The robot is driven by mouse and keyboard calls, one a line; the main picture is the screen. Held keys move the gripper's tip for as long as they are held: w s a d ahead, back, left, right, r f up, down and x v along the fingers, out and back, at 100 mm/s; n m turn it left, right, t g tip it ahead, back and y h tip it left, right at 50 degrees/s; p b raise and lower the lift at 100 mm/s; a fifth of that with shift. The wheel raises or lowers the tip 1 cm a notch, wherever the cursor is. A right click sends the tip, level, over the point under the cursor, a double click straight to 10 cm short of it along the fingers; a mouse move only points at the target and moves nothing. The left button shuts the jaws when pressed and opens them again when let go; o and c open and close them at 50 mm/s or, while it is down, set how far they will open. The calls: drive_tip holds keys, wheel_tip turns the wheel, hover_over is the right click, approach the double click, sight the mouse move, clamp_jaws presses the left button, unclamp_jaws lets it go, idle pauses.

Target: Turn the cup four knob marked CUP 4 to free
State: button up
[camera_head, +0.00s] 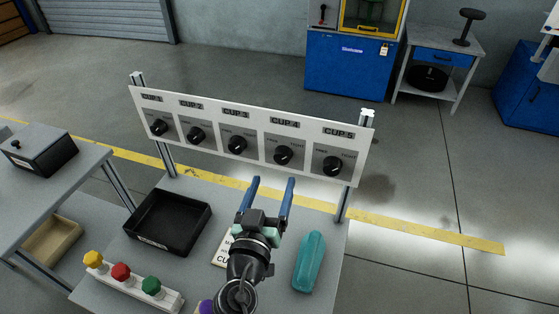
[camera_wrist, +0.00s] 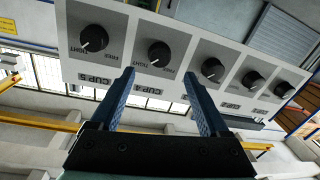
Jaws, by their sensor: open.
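The CUP 4 knob (camera_head: 284,155) is a round black knob on the white panel (camera_head: 205,155), second from the right in the head view. In the wrist view the panel appears inverted, and the CUP 4 knob (camera_wrist: 159,54) sits second from the left, its white mark towards TIGHT. My gripper (camera_head: 273,181) has its two blue fingers spread and empty, in front of and below the knob in the head view. In the wrist view the fingertips (camera_wrist: 158,74) lie to either side of the knob's line, apparently short of it. No contact is visible.
The neighbouring CUP 3 knob (camera_head: 237,145) and CUP 5 knob (camera_head: 332,166) flank it closely. Below the panel, a table holds a black tray (camera_head: 140,237), a teal object (camera_head: 309,262), and a strip with yellow, red and green knobs (camera_head: 125,282).

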sight(281, 159)
drive_tip(key=x, duration=0.7)
drive_tip(key=shift+w, duration=0.15)
clamp_jaws()
